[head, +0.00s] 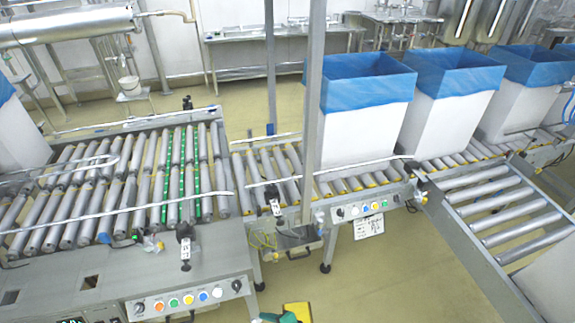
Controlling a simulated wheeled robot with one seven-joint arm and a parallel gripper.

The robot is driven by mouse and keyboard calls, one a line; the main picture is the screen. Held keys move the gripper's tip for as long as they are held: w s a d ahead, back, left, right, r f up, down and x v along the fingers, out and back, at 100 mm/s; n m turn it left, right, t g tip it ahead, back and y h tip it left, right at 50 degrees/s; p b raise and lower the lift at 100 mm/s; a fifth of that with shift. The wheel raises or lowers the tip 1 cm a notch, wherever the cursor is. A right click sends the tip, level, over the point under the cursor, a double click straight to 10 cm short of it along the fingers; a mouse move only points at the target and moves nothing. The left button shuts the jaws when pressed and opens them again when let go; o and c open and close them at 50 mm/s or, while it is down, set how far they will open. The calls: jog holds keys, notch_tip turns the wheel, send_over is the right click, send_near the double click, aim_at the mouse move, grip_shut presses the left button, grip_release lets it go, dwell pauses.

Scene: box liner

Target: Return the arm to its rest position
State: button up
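Neither my gripper nor my arm can be made out with certainty in the head view. A small yellow and teal piece (295,313) is cut off by the bottom edge, and I cannot tell what it is. White boxes with blue liners folded over their rims stand upright on the conveyor at the right. The nearest full one (360,125) is right of the grey post, another (445,105) stands beside it, and a third (520,95) is farther right.
A roller conveyor (120,180) fills the left, with a button panel (188,298) at its front. A grey post (313,100) rises mid-view. A side roller section (500,213) juts forward at right. The floor (390,275) between is clear. Steel benches line the back.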

jog(key=s+d+r+n+t+h, duration=0.2)
jog(key=s+d+h, duration=0.1)
jog(key=s, duration=0.5)
jog(key=s+d+r+n+t+h, duration=0.2)
jog(key=s+d+r+t+h, duration=0.15)
jog(key=s, duration=0.55)
jog(key=s+r+n+t, duration=0.2)
jog(key=s+r+n, duration=0.1)
jog(key=r, duration=1)
jog(key=s+r+n+t+h, duration=0.1)
jog(key=s+r+n+t, duration=0.2)
jog(key=r, duration=1)
jog(key=s, duration=0.3)
jog(key=shift+r+n, duration=0.15)
jog(key=shift+n, duration=0.15)
jog(key=shift+w+a+h, duration=0.1)
jog(key=shift+h, duration=0.15)
jog(key=c, duration=0.4)
jog(key=shift+w+a, duration=0.1)
